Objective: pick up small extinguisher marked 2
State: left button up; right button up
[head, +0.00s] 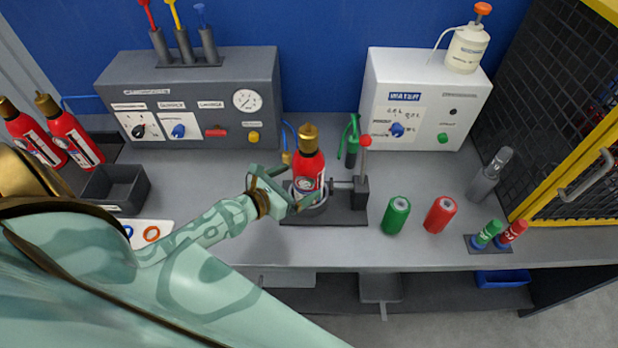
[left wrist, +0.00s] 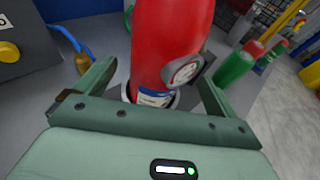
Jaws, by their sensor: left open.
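A red extinguisher (head: 309,170) with a brass top stands upright in a round holder on a dark base plate (head: 345,213) at the bench's middle. It has a round gauge and a white and blue label low down; I cannot read a number on it. My left gripper (head: 286,187) is open at its lower front. In the left wrist view the red body (left wrist: 165,45) stands between the spread fingers (left wrist: 154,75), with no clear contact. Two more red extinguishers (head: 74,138) with brass tops lean at the far left; their numbers are unreadable too. My right gripper is not in view.
A grey panel box (head: 190,95) and a white water box (head: 425,100) stand behind. A red-knobbed lever post (head: 361,190) is close right of the holder. Green (head: 396,215) and red (head: 440,214) cylinders stand farther right. A yellow-framed mesh cage (head: 570,175) bounds the right.

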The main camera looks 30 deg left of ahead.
pick_arm(q)
jog(key=x, duration=0.5)
jog(key=shift+w+r+b, duration=0.1)
jog(key=shift+b, duration=0.3)
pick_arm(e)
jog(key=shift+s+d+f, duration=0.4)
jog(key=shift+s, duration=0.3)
pick_arm(q)
jog(key=shift+r, duration=0.1)
jog(key=c, duration=2)
jog(key=shift+r, duration=0.15)
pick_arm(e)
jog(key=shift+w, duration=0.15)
